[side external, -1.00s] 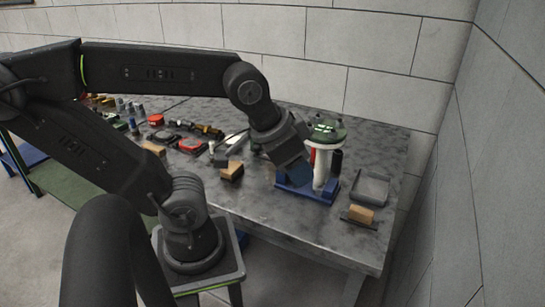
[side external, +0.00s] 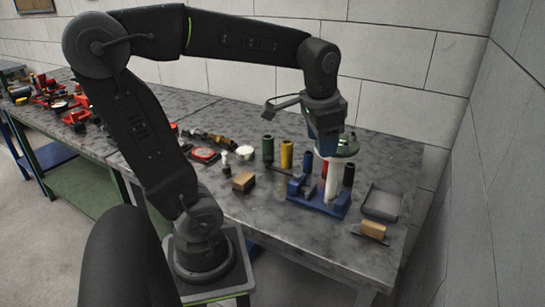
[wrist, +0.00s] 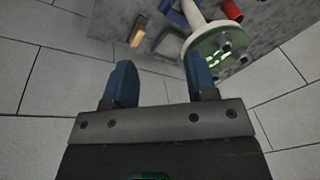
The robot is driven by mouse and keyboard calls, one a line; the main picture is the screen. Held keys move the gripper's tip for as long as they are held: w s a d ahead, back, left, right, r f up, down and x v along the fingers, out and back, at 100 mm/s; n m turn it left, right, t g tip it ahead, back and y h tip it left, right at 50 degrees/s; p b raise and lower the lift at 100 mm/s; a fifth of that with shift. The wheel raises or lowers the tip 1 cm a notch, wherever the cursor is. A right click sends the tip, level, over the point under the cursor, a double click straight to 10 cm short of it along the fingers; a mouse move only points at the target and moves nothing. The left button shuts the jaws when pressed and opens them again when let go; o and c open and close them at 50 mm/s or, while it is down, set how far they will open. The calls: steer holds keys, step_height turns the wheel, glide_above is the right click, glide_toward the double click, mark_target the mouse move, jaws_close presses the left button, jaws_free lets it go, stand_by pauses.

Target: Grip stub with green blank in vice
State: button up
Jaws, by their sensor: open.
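A white stub (side external: 333,178) with a pale, green-marked disc (side external: 349,148) on top stands upright at the blue vice (side external: 320,205). Whether the jaws are clamped on it cannot be told. In the wrist view the disc (wrist: 213,55) shows bright green marks, its white stem runs up-left, and part of the vice (wrist: 178,18) shows. My gripper (side external: 325,152) points down, close beside the disc's left edge, partly hiding it. In the wrist view my gripper (wrist: 161,82) has its blue fingers apart with nothing between them; the disc lies beyond the right finger.
A grey tray (side external: 382,203) and tan block (side external: 373,230) lie right. Another tan block (side external: 243,182) lies left. The front table edge is clear.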

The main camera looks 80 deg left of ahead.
steer(key=w+a+f+g, duration=0.1)
steer(key=a+g, duration=0.1)
steer(key=a, duration=0.5)
steer(key=w+a+f+g, duration=0.1)
steer(key=w+a+g, duration=0.1)
steer(key=a, duration=0.5)
steer(key=g+h, duration=0.2)
steer(key=g, duration=0.1)
glide_toward(269, 157)
steer(key=shift+t, duration=0.3)
steer(key=x, duration=0.9)
steer(key=shift+s+r, duration=0.15)
steer(key=shift+s, duration=0.05)
steer(key=shift+c, duration=0.2)
jaws_close()
